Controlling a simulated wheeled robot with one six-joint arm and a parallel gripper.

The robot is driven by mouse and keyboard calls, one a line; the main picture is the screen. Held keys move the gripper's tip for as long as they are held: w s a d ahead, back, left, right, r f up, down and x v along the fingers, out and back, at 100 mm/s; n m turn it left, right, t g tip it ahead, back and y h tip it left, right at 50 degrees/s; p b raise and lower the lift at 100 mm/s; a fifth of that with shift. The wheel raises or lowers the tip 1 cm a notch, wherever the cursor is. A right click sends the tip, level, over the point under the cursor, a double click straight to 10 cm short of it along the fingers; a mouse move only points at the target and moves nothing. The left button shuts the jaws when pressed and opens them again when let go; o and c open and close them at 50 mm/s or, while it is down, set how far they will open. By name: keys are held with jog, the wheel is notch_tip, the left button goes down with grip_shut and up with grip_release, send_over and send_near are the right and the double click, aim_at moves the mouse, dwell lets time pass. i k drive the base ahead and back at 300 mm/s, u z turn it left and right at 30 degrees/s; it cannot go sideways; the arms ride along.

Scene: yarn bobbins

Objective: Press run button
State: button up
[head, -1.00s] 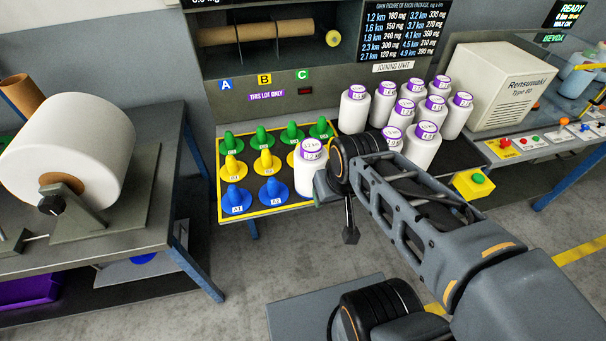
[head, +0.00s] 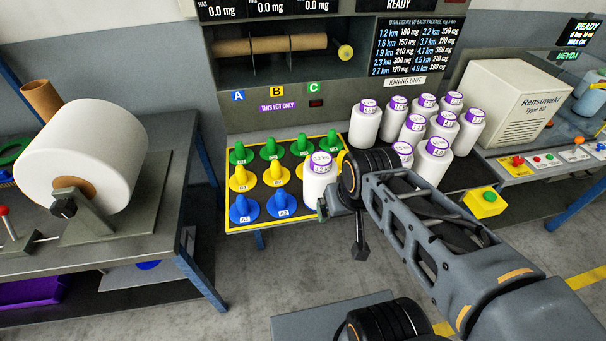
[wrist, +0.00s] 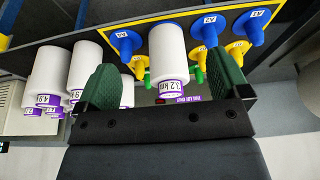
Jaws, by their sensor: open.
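A yellow box (head: 484,204) with a green push button (head: 489,196) stands at the right front edge of the joining unit's table. I cannot read a run label on it. My gripper (wrist: 165,78) is open in the wrist view, its two green fingers on either side of a white bobbin (wrist: 170,48) marked 3.2 km, with gaps between. In the head view this bobbin (head: 319,183) stands at the front right of the peg board, and my gripper (head: 326,208) is mostly hidden behind my wrist. The green button is right of my arm, apart from my gripper.
The peg board (head: 232,228) holds blue, yellow and green pegs. Several white bobbins (head: 366,124) stand right of it. A white Rensuwaki machine (head: 507,102) with a button panel (head: 545,161) is at the right. A large white roll (head: 85,150) sits on the left table.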

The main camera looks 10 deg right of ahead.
aim_at(490, 196)
jog(key=z, duration=3.3)
jog(key=i, duration=1.3)
jog(key=u, duration=3.15)
